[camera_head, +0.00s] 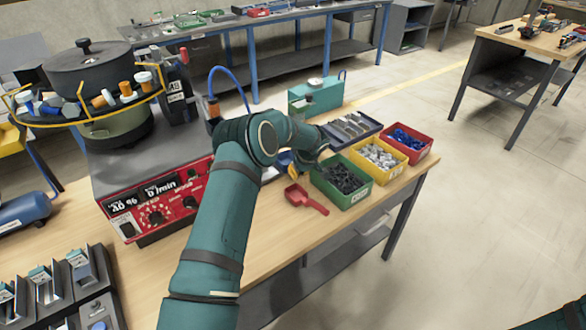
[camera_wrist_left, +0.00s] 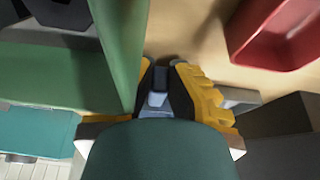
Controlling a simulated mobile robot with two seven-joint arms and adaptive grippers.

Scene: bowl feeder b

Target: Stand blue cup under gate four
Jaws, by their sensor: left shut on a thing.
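My left gripper (camera_head: 292,170) is low over the wooden bench, beside the green bin, mostly hidden behind my own arm. A small patch of the blue cup (camera_head: 284,157) shows at its yellow finger. In the left wrist view the yellow fingers (camera_wrist_left: 158,80) are closed around a small blue-grey piece, mostly hidden between them; its full shape cannot be told. Dark gate-like slots (camera_head: 45,283) stand at the lower left of the bench; their numbers are not readable. My right gripper is out of view.
The green bin (camera_head: 348,202), yellow bin (camera_head: 390,173) and red bin (camera_head: 424,155) stand right of the gripper. A red scoop (camera_head: 306,200) lies in front; it also shows in the wrist view (camera_wrist_left: 265,48). A feeder with a red control panel (camera_head: 165,205) stands left.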

